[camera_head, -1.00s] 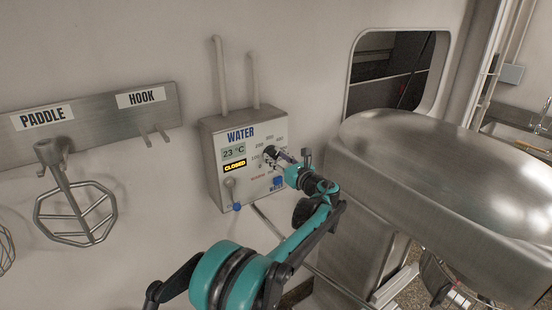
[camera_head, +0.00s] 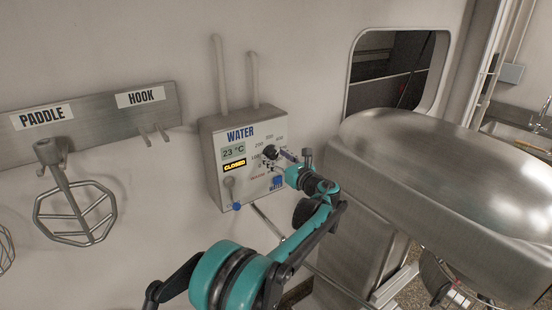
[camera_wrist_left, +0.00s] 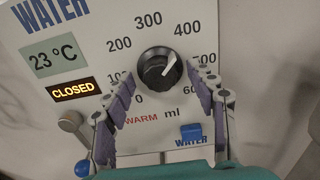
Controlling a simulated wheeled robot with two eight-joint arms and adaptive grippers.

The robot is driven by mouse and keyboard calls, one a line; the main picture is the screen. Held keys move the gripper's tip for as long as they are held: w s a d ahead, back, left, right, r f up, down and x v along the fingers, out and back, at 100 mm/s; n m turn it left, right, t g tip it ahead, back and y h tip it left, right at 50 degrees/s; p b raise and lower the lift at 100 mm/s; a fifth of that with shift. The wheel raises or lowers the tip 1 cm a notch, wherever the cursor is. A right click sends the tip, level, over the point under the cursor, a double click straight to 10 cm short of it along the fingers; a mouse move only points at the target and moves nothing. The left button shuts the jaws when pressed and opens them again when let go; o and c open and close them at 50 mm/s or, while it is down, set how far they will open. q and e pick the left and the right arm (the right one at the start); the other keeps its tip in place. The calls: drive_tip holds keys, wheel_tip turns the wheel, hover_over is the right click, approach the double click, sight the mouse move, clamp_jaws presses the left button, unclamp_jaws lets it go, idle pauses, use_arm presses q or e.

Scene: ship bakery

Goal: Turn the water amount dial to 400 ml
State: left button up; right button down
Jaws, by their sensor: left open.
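The water amount dial (camera_wrist_left: 159,68) is a round black knob on the white front of the water unit (camera_head: 213,150). In the left wrist view its pale pointer is tilted up and right, roughly toward the 400 mark (camera_wrist_left: 182,28). In the head view the dial (camera_head: 271,153) is small but uncovered. My left gripper (camera_wrist_left: 160,80) is open, with one purple-padded finger at each lower side of the dial. I see no clear contact with the knob. In the head view the left gripper (camera_head: 283,162) is just right of the dial. My right gripper is out of view.
A lit display (camera_wrist_left: 74,90) reads CLOSED and another (camera_wrist_left: 55,55) reads 23 °C. A blue WATER button (camera_wrist_left: 191,132) and a lever (camera_head: 230,186) are below. A large metal machine (camera_head: 440,180) stands on the right; a paddle (camera_head: 75,205) hangs on the left.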

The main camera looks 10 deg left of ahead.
use_arm(q)
drive_tip(key=v, duration=1.1)
drive_tip(key=shift+s+d, duration=0.25)
drive_tip(key=shift+d, duration=0.05)
drive_tip(key=s+a+f+n+g+h+b, duration=0.2)
drive_tip(key=s+a+f+n+h+b, duration=0.1)
drive_tip(key=s+a+f+n, duration=0.35)
drive_tip(key=s+a+f+n+g+h+b, duration=0.25)
drive_tip(key=s+a+f+n, duration=0.2)
drive_tip(key=s+a, duration=0.35)
drive_tip(key=s+d+f+n+h+b, duration=0.2)
drive_tip(key=s+f+n, duration=0.5)
drive_tip(key=s, duration=0.4)
drive_tip(key=s+d+f+n+g+h+b, duration=0.1)
drive_tip(key=s+d+f+n+h+b, duration=0.1)
drive_tip(key=s+f+n+h, duration=0.3)
drive_tip(key=s+f+n+b, duration=0.1)
drive_tip(key=s+f+n, duration=0.2)
drive_tip(key=s, duration=0.3)
drive_tip(key=shift+s+d+f+n, duration=0.15)
drive_tip(key=shift+d+f+n, duration=0.05)
drive_tip(key=shift+n, duration=0.3)
